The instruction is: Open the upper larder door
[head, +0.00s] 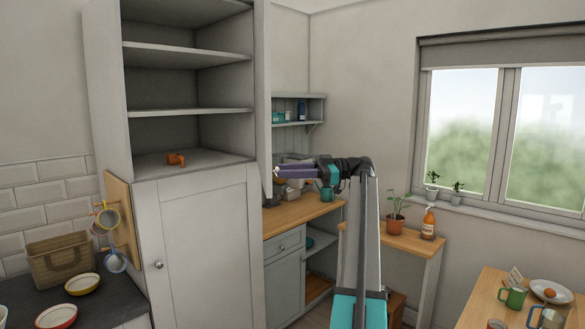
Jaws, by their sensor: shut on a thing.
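The tall grey larder (140,195) stands left of centre in the head view. Its upper compartment is uncovered and shows its shelves. The upper larder door (262,75) appears swung wide on the right side, seen nearly edge-on as a narrow upright strip. My gripper (281,171), with purple fingers, reaches leftward to this strip and is shut at its lower part. The handle between the fingers is too small to make out. The lower larder door (205,250) is closed, with a round knob (158,264) on its left.
A small orange-brown object (176,159) lies on the compartment's floor. A wooden counter (300,213) with several items stands behind my gripper. A plant (396,212) and bottle (429,223) stand to the right. A table (487,296) with crockery is at lower right.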

